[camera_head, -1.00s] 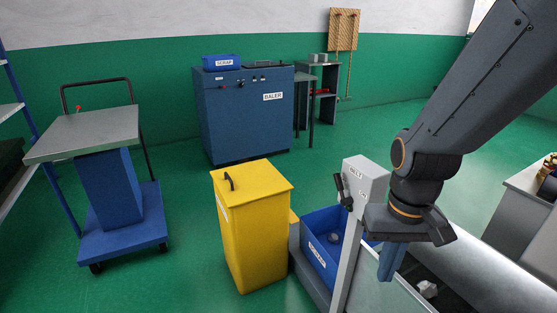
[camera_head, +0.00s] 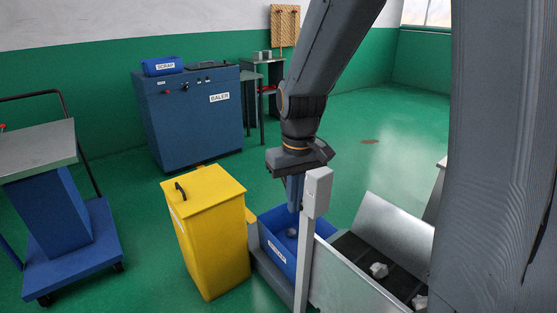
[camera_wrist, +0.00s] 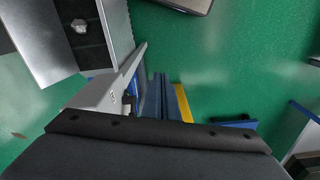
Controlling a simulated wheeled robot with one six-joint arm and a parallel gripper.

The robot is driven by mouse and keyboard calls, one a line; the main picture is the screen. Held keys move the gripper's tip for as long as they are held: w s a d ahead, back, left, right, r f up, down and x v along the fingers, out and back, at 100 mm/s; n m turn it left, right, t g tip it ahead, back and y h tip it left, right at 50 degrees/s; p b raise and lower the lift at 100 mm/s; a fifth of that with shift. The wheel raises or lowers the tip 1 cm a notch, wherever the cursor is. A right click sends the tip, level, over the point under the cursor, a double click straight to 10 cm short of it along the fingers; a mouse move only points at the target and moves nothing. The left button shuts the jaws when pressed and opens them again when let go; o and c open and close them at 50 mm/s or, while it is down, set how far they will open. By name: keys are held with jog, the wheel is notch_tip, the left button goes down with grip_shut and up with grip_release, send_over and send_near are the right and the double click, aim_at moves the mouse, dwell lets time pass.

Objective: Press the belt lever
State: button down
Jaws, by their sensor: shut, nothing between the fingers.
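The grey belt control box (camera_head: 317,190) stands on a post beside the conveyor. In the head view I see it side-on, and its lever does not show. In the wrist view the box (camera_wrist: 104,96) shows its labelled face, with the dark lever (camera_wrist: 127,103) partly hidden at its right edge. My gripper (camera_head: 294,207) is shut and empty, pointing down just left of the box in the head view. Its blue fingers (camera_wrist: 158,80) show right of the lever in the wrist view. I cannot tell whether they touch it.
A blue bin (camera_head: 275,258) stands below my gripper, next to a yellow bin (camera_head: 212,240). The conveyor (camera_head: 350,247) carries crumpled pale pieces (camera_head: 378,270). A blue cart (camera_head: 75,262) is at the left. The baler (camera_head: 190,115) stands at the back. Green floor is clear behind the conveyor.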

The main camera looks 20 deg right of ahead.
jog(key=w+r+n+g+p, duration=0.1)
jog(key=w+r+n, duration=0.1)
jog(key=w, duration=0.8)
jog(key=w+a+r+n+p, duration=0.1)
jog(key=w+r+n, duration=0.2)
jog(key=w, duration=0.8)
notch_tip(320, 180, up, 2)
jog(key=shift+w+r+g, duration=0.15)
jog(key=shift+r+g, duration=0.05)
jog(key=shift+g, duration=0.2)
jog(key=s+d+f+p, duration=0.1)
jog(key=s+f+p, duration=0.3)
jog(key=f, duration=0.4)
jog(key=shift+d+f+p, duration=0.2)
jog(key=shift+d+p, duration=0.2)
jog(key=shift+d+r, duration=0.1)
